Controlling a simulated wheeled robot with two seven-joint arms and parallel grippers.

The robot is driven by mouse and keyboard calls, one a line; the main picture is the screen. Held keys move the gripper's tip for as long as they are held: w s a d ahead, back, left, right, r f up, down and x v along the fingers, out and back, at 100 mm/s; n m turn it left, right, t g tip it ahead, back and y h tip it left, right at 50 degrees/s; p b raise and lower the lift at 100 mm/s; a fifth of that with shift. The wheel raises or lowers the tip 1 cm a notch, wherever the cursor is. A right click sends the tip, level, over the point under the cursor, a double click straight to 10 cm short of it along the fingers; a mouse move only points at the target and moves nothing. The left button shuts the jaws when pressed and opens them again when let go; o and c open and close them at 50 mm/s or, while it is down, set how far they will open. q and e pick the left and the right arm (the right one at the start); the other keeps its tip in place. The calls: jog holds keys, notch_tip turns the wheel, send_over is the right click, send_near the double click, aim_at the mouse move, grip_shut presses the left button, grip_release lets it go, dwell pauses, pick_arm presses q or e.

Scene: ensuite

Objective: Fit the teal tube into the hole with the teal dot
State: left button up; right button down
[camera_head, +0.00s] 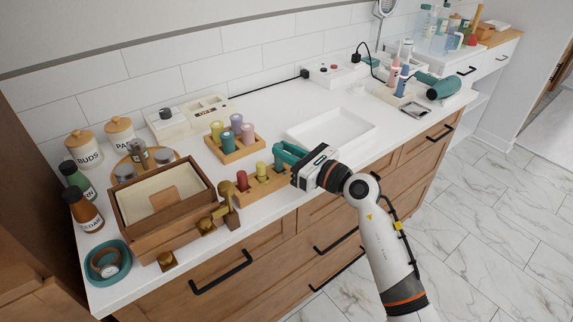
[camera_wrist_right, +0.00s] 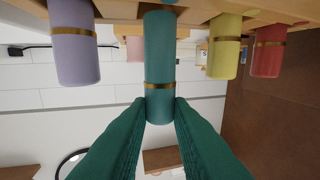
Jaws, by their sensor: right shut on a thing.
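The teal tube (camera_wrist_right: 160,55), with a gold band, is between the teal fingertips of my right gripper (camera_wrist_right: 160,108), which is shut on it. The wrist picture is upside down, and the tube's far end meets the wooden block (camera_wrist_right: 112,10) between the yellow and lilac tubes. I cannot tell whether that end is inside a hole. In the head view my right gripper (camera_head: 284,153) is over the right end of the block (camera_head: 257,190), and its fingers hide most of the teal tube. My left gripper is not in view.
The block also holds a red tube (camera_head: 242,180), a yellow tube (camera_head: 262,171) and a lilac tube (camera_wrist_right: 74,45). A tube tray (camera_head: 237,155) stands behind. A white tray (camera_head: 330,130) is to the right, a wooden box (camera_head: 140,226) to the left.

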aim_at(287, 173)
notch_tip(287, 173, down, 3)
jog(key=shift+f, duration=0.1)
jog(key=c, duration=1.3)
grip_release()
jog(key=b+v, duration=0.1)
jog(key=v, duration=1.1)
